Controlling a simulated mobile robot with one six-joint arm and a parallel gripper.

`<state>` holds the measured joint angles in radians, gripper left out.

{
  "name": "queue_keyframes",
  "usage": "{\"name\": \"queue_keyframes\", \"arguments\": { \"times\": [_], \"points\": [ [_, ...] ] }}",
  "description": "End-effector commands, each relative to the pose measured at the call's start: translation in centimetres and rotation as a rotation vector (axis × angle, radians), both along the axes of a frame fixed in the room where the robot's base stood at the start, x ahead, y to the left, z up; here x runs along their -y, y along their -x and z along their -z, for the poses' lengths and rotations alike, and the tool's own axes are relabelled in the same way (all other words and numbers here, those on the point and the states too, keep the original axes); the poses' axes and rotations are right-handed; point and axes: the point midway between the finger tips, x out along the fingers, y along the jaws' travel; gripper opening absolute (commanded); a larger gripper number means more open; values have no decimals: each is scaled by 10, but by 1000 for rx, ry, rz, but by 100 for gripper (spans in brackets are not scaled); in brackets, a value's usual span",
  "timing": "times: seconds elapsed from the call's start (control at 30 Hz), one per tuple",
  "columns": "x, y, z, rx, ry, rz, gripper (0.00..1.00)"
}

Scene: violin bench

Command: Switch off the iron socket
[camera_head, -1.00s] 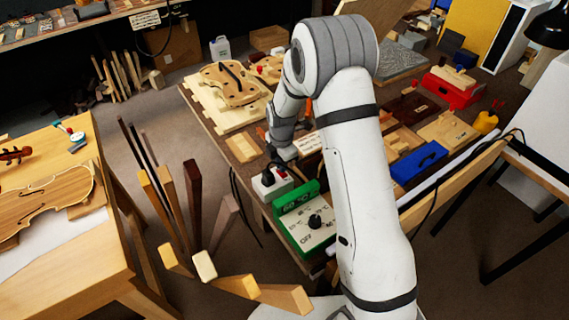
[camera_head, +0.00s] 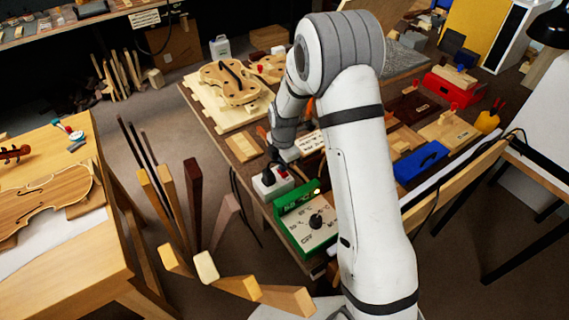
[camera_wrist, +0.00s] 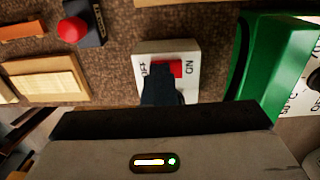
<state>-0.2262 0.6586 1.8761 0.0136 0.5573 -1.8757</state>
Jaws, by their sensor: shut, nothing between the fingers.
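The iron socket (camera_wrist: 190,52) is a white box with a red rocker switch (camera_wrist: 176,67) between OFF on the left and ON on the right. In the head view the socket (camera_head: 268,188) sits near the table edge, beside the green unit. My gripper (camera_wrist: 158,68) is shut and empty, its dark fingertips over the OFF side of the switch, hiding part of it. Whether they touch it cannot be told. A black rounded part beside the fingers, perhaps a plug, is mostly hidden.
The green unit (camera_head: 294,200) with a dial (camera_head: 316,221) stands close to the socket's right. A red button (camera_wrist: 72,29) and a light wooden block (camera_wrist: 45,79) lie left in the wrist view. The violin bench (camera_head: 105,235) stands left, beyond upright wood strips.

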Motion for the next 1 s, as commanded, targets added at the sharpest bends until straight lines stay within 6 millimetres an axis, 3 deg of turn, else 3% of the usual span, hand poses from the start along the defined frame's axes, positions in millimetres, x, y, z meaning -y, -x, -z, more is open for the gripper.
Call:
{"name": "queue_keyframes", "arguments": {
  "times": [0.03, 0.23, 0.7, 1.0],
  "points": [
    [-1, 15, 14, -44, 7, -3, 0],
    [0, 13, 1, -37, 5, -3, 0],
    [4, 5, -104, 2, -4, 1, 0],
    [5, 6, -139, 1, -3, 1, 0]
  ]
}}
